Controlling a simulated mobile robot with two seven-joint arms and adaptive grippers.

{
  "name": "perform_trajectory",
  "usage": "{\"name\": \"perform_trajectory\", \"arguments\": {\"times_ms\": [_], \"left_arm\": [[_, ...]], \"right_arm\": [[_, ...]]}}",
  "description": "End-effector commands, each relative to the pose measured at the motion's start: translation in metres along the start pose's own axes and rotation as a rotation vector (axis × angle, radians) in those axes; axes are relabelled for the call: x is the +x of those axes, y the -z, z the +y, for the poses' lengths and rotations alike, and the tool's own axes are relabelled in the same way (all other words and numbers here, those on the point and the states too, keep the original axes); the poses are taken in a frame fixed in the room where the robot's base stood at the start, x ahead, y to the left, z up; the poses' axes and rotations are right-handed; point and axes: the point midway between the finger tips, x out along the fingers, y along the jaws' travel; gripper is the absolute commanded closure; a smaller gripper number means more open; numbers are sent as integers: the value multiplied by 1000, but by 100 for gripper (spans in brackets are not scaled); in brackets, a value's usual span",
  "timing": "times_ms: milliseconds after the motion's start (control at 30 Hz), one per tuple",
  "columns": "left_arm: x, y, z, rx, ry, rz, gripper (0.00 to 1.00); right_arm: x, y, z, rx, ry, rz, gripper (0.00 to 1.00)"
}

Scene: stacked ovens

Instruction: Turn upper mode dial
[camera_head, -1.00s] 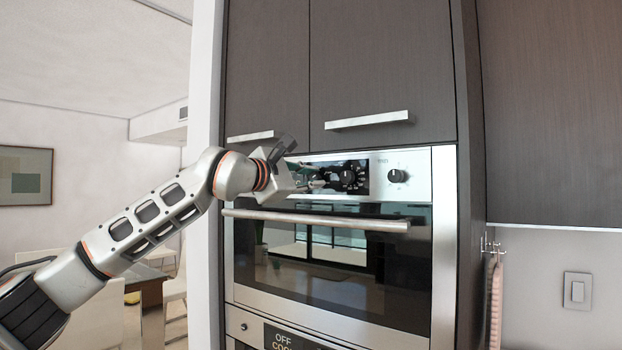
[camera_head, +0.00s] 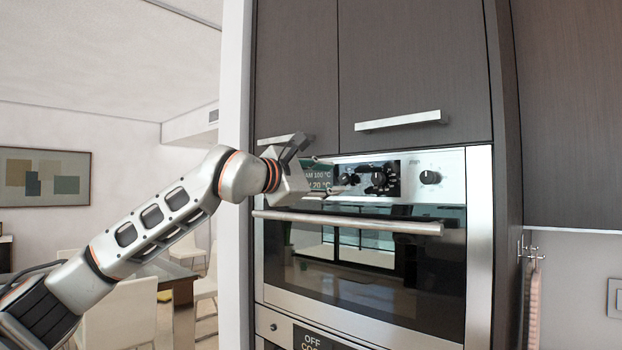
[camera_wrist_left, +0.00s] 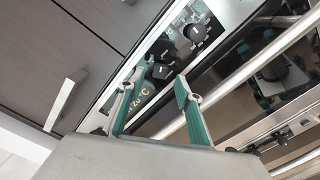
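The upper oven's control panel (camera_head: 463,190) carries a left black dial (camera_head: 347,179), a middle black dial (camera_head: 379,180) and a right black dial (camera_head: 430,177). No readable label tells which is the mode dial. My left gripper (camera_head: 328,176) is in front of the panel's left part, its fingers pointing at the left dial. In the left wrist view the teal-padded fingers (camera_wrist_left: 160,82) are apart, with the left dial (camera_wrist_left: 161,72) just beyond and between their tips. I cannot tell whether they touch it. The middle dial (camera_wrist_left: 194,32) lies farther up. My right gripper is out of view.
The oven handle (camera_head: 350,222) runs as a bar below the panel, close under my gripper. Dark cabinet doors (camera_head: 415,65) with a bar handle (camera_head: 400,121) are above. A towel (camera_head: 533,300) hangs at the right. A white wall edge (camera_head: 233,130) stands left of the oven.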

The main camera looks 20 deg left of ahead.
Motion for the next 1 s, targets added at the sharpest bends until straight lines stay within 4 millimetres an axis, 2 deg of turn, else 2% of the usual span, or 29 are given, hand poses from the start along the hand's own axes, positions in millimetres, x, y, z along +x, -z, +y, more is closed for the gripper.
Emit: {"name": "perform_trajectory", "arguments": {"times_ms": [33,200,400,1000], "left_arm": [[-12,1,0,2,-2,0,65],[-44,1,0,1,0,1,65],[-66,0,0,0,0,0,65],[-70,0,-2,-2,4,-2,65]], "right_arm": [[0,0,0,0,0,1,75],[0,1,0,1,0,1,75],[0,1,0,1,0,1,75],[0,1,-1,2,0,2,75]]}}
